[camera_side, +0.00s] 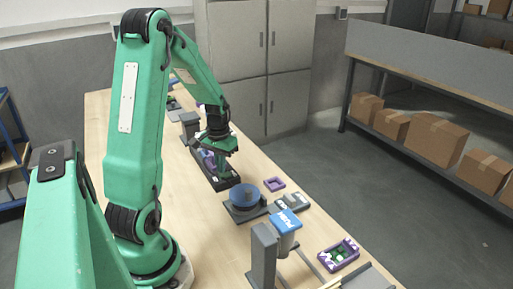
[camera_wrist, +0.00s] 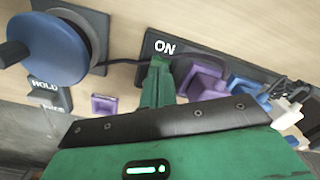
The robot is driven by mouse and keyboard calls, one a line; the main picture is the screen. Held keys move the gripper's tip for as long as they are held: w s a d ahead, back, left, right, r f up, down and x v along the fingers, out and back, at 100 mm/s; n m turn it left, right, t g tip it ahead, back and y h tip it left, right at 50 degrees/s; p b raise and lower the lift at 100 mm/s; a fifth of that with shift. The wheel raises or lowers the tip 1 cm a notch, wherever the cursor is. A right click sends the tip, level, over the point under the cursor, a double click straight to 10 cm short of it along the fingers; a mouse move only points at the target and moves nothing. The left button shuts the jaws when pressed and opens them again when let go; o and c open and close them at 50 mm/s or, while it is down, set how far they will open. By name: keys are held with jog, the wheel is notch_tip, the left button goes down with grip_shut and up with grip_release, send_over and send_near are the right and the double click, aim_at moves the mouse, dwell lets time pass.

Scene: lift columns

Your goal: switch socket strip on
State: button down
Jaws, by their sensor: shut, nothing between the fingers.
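The black socket strip (camera_side: 222,185) lies on the wooden bench under my gripper (camera_side: 222,166) in the side view. In the wrist view the end of the socket strip (camera_wrist: 185,45) carries a white ON label. Purple and blue pieces (camera_wrist: 203,82) sit along the strip to the right. My gripper (camera_wrist: 158,66) is shut and empty, its green fingertips over the strip's end, just below the ON label. The fingers hide the area under them, so the switch itself and any contact cannot be made out.
A blue round knob or reel (camera_side: 245,195) on a dark base stands beside the strip. A grey HOLD block (camera_side: 291,202), a small purple frame (camera_side: 274,184) and a blue-topped grey container (camera_side: 285,224) stand nearer the camera. A dark cable (camera_wrist: 125,61) runs to the strip.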

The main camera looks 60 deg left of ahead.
aim_at(222, 175)
jog(key=shift+f, duration=0.75)
dwell(0.7)
jog(key=shift+r, duration=3.55)
jog(key=d+r+m+t+y, duration=0.1)
jog(key=d+r+m, duration=0.1)
jog(key=d+r, duration=0.4)
jog(key=d+r+m+t, duration=0.15)
jog(key=d+r, duration=0.25)
jog(key=d, duration=0.4)
jog(key=s+d+r+m+t, duration=0.1)
jog(key=s+d, duration=0.1)
jog(key=d, duration=0.3)
jog(key=s+d+r+m+t+h, duration=0.1)
jog(key=s+d+r+t, duration=0.1)
jog(key=d, duration=0.4)
jog(key=shift+s+d+r, duration=0.25)
jog(key=shift+s, duration=0.5)
